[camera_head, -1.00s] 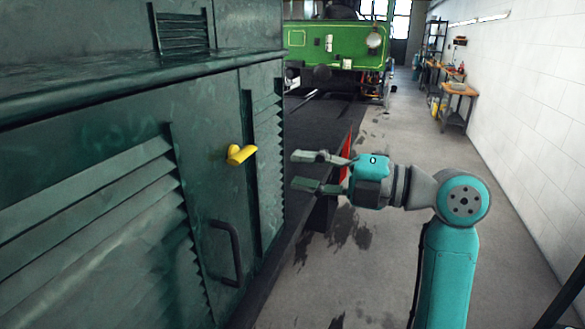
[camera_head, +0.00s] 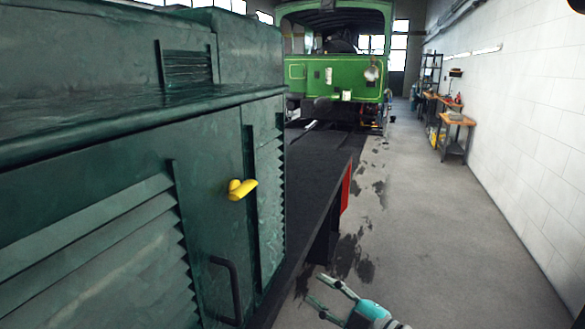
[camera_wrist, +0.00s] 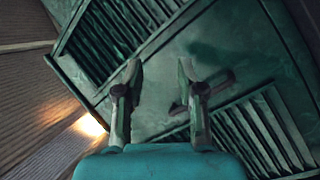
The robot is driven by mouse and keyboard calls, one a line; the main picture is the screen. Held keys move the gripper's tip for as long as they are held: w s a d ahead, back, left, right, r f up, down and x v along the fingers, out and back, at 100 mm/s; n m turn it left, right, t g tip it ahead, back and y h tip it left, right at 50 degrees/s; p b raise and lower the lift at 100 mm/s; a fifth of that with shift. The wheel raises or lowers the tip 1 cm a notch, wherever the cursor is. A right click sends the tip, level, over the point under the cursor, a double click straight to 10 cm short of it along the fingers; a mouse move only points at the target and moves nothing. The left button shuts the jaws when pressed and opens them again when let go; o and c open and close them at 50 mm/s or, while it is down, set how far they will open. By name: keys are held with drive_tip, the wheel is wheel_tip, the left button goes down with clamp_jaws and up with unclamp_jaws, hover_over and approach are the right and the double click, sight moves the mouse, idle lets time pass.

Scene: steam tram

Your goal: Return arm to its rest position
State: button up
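My gripper (camera_head: 326,294) is low at the bottom edge of the head view, right of the dark green locomotive body (camera_head: 100,150). Its fingers are apart with nothing between them. In the wrist view the two fingers of my gripper (camera_wrist: 158,85) also stand apart, with louvred green panels and a dark handle beyond them. A yellow handle (camera_head: 241,189) sits on the green door, well above and left of my gripper. A black bar handle (camera_head: 228,288) is lower on the same door. Most of my arm is below the head view.
A black running board (camera_head: 310,190) with a red end (camera_head: 346,188) runs beside the locomotive. A green tram (camera_head: 335,75) stands at the back. Workbenches (camera_head: 455,120) line the white right wall. The grey floor (camera_head: 440,220) between is clear, with dark stains.

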drive_tip(key=s+d+f+m+t+h, duration=0.1)
drive_tip(key=s+d+f+m+h, duration=0.25)
drive_tip(key=s+f, duration=0.35)
drive_tip(key=s+d+f+m+h, duration=0.25)
drive_tip(key=s+f+m, duration=0.25)
drive_tip(key=f, duration=0.3)
drive_tip(key=s+d+f+m+t+h, duration=0.1)
drive_tip(key=s+d+f+m+h, duration=0.25)
drive_tip(key=s+f+m, duration=0.35)
drive_tip(key=s+d+r+m+h, duration=0.1)
drive_tip(key=s, duration=1.2)
drive_tip(key=s+d+m+h, duration=0.1)
drive_tip(key=s+m+h, duration=0.1)
drive_tip(key=s, duration=1.1)
drive_tip(key=shift+d+r, duration=0.35)
drive_tip(key=shift+d, duration=0.05)
